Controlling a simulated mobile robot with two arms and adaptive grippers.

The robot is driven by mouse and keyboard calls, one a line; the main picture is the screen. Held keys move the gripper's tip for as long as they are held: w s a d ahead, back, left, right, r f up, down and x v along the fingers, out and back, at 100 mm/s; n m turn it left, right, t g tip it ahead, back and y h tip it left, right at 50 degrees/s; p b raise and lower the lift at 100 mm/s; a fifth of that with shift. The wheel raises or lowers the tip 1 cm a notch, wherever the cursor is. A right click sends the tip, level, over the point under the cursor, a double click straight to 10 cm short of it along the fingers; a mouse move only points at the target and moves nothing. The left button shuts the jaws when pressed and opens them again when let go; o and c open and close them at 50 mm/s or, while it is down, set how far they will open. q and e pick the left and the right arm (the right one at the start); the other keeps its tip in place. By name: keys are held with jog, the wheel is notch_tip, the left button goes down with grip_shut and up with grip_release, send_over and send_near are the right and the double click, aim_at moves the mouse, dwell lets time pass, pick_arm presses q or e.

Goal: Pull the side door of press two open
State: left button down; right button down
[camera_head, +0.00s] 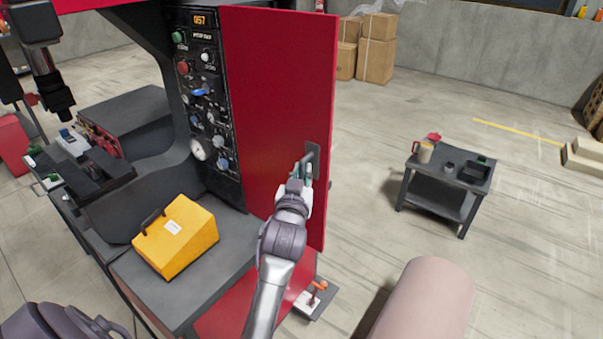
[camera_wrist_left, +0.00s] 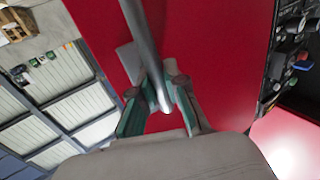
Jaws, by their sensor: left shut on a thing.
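The side door (camera_head: 275,85) is a tall, flat red panel beside the press's black control panel (camera_head: 205,100). Its metal handle (camera_head: 314,155) is near the right edge, at about mid-height. My left gripper (camera_head: 303,182) is at this handle. In the left wrist view, the green-padded fingers of my left gripper (camera_wrist_left: 160,112) are closed around the grey handle bar (camera_wrist_left: 143,45), with the red door (camera_wrist_left: 225,60) behind. I cannot tell from these views whether the door stands ajar. My right gripper is in neither view.
A yellow case (camera_head: 178,238) stands on the grey ledge (camera_head: 235,235) left of my left arm. A small dark table (camera_head: 440,200) with cups stands to the right. Cardboard boxes (camera_head: 375,50) are by the back wall. Floor between door and table is clear.

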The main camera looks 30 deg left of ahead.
pick_arm(q)
jog(key=c, duration=1.2)
grip_release()
jog(key=shift+d, duration=0.1)
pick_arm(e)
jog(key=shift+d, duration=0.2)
pick_arm(q)
jog(key=shift+r, duration=0.1)
send_near(307, 127)
jog(key=x, duration=0.5)
jog(key=shift+w+r, duration=0.1)
jog(key=shift+w, duration=0.05)
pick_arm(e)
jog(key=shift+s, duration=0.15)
